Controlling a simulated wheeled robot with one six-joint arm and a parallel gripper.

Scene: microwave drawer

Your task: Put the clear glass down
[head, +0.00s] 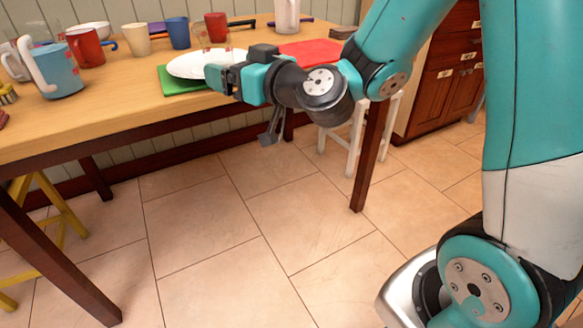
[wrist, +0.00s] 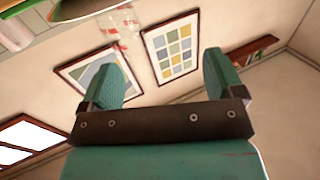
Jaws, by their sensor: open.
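The clear glass (head: 210,37) stands upright at the back part of the white plate (head: 190,65) in the head view; whether it rests on the plate or just behind it is hard to tell. It also shows faintly, see-through, at the top of the wrist view (wrist: 122,24). My gripper (head: 214,76) is at the plate's front right edge, low over the table edge. In the wrist view my gripper (wrist: 159,65) has its two fingers wide apart with nothing between them. The glass is apart from the fingers.
The plate lies on a green board (head: 182,83). A red board (head: 310,51) lies to the right. A red mug (head: 216,27), a blue cup (head: 178,32) and a beige cup (head: 136,40) stand behind and left. The table front (head: 120,105) left of the plate is clear.

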